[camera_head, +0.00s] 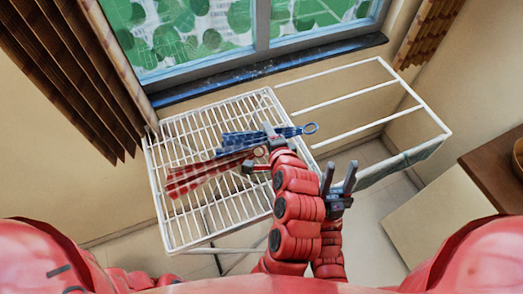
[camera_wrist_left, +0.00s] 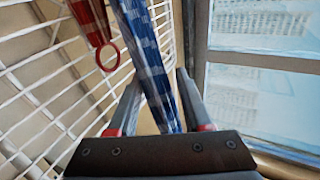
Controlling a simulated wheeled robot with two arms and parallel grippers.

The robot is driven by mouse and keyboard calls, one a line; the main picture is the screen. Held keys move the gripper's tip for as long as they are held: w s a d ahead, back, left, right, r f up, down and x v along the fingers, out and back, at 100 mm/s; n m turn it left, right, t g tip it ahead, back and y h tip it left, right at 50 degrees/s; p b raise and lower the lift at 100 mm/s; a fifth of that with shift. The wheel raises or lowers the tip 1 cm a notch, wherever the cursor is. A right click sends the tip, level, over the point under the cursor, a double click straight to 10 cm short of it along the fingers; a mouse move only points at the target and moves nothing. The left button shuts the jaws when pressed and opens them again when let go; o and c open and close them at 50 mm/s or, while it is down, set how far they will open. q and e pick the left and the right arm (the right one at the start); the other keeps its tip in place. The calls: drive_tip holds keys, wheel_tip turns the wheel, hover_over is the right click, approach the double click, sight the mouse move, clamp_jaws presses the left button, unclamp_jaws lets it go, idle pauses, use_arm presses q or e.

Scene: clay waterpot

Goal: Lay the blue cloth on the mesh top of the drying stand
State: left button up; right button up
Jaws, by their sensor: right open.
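The blue checkered cloth (camera_head: 237,139) stretches across the mesh top (camera_head: 183,216) of the white drying stand, with its ring (camera_head: 310,128) to the right. My left gripper (camera_head: 262,150) is over the mesh at the cloth's middle. In the left wrist view the blue cloth (camera_wrist_left: 145,45) runs between my left gripper's fingers (camera_wrist_left: 158,85), which stand apart with a gap beside it. Whether the cloth touches the mesh along its whole length is hard to tell. My right gripper (camera_head: 340,185) is open and empty, with its fingers up, to the right of the stand's mesh.
A red checkered cloth (camera_head: 205,175) lies on the mesh beside the blue one; its ring (camera_wrist_left: 108,57) shows in the left wrist view. A white side rack (camera_head: 350,95) extends right. The window sill (camera_head: 250,75) is behind. A brown counter (camera_head: 495,170) stands right.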

use_arm(q)
drive_tip(key=p+v, duration=0.5)
drive_tip(key=v, duration=0.3)
drive_tip(key=shift+p, duration=0.35)
wheel_tip(320, 180, up, 8)
drive_tip(key=s+p, duration=0.2)
drive_tip(key=p, duration=0.6)
drive_tip(key=shift+s+d+f, duration=0.25)
drive_tip(key=shift+s+d, duration=0.05)
drive_tip(key=shift+s, duration=0.05)
drive_tip(key=shift+w, duration=0.1)
drive_tip(key=shift+f, duration=0.1)
